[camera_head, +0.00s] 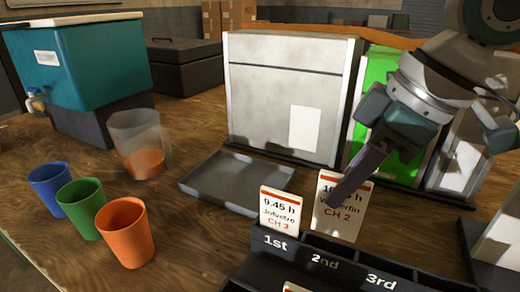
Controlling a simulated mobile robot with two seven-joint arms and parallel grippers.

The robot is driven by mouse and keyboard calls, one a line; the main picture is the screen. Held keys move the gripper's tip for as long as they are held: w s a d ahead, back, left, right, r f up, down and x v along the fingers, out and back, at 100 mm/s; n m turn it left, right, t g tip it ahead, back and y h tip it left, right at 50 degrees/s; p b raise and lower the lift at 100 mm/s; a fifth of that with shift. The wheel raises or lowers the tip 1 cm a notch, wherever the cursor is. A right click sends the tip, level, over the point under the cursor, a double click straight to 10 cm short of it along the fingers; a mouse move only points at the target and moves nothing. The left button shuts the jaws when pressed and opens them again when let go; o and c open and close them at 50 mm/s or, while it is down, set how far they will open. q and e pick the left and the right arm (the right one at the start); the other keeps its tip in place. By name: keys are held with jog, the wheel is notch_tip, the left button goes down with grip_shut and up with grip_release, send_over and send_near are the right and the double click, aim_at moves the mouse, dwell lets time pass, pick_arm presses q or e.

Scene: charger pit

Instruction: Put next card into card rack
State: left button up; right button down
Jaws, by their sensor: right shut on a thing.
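The black card rack (345,262) is at the bottom right, with compartments labelled 1st, 2nd and 3rd. A white card reading "9.45 h Jolvetro CH 3" (280,213) stands upright at the 1st compartment. My right gripper (338,197) is shut on a white "CH 2" card (340,222), which it holds upright at the 2nd compartment. Its finger covers part of the card's text. I cannot tell whether the card's lower edge is inside the compartment. My left gripper is not in view.
A grey tray (230,185) lies behind the rack. Blue (50,188), green (82,208) and orange (126,232) cups stand at left, near a clear container (140,145) and teal dispenser (85,65). A grey-white box (290,95) stands behind. Wooden table between cups and rack is clear.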

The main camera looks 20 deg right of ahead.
jog(key=shift+f+b, duration=0.55)
jog(key=shift+f, duration=1.55)
jog(key=c, duration=0.9)
grip_release()
jog(key=p+v, duration=0.2)
jog(key=v, duration=0.8)
jog(key=shift+p, duration=0.4)
